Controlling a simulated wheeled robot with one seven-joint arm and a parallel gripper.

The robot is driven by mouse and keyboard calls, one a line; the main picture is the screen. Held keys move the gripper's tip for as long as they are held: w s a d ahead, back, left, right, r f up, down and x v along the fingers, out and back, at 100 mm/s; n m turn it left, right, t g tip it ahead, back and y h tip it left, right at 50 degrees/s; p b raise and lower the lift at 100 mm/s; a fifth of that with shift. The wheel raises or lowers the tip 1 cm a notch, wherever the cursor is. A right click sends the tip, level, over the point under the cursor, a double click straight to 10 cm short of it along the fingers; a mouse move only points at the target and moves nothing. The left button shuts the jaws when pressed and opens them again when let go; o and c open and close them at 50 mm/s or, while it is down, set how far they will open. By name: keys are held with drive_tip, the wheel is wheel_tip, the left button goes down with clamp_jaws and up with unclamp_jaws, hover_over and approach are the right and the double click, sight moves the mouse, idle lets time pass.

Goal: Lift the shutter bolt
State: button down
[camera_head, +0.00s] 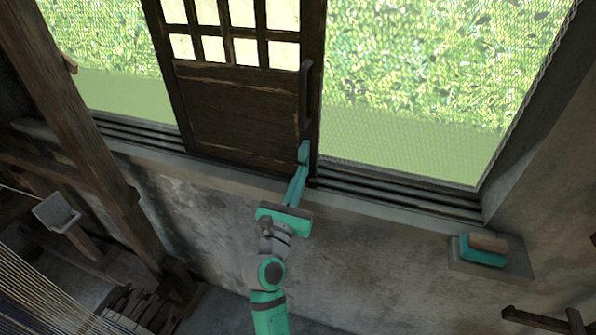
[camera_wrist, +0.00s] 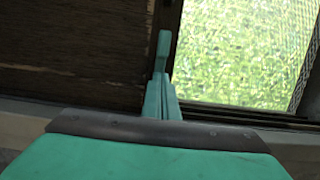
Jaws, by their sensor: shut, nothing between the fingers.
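The dark wooden shutter (camera_head: 240,110), with a lattice of pale panes above a solid panel, stands upright in the window track. A dark upright handle-like bar (camera_head: 306,95) is on its right edge. I cannot make out a separate bolt; the lower right corner is partly covered by my gripper. My teal gripper (camera_head: 304,152) is shut and empty, with its fingers pointing up in front of that corner, just below the bar. In the wrist view the closed fingers (camera_wrist: 163,46) lie along the right edge of the shutter (camera_wrist: 75,70). I cannot tell whether they touch it.
The grooved sill (camera_head: 400,195) runs below the shutter, with open window on both sides. A small ledge (camera_head: 520,262) at the right holds a teal and brown block (camera_head: 484,249). Wooden posts (camera_head: 75,120) and loom threads (camera_head: 45,295) fill the left.

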wheel_tip(320, 180, down, 2)
drive_tip(key=shift+d+f, duration=0.1)
drive_tip(key=v, duration=1)
drive_tip(key=shift+w, duration=0.1)
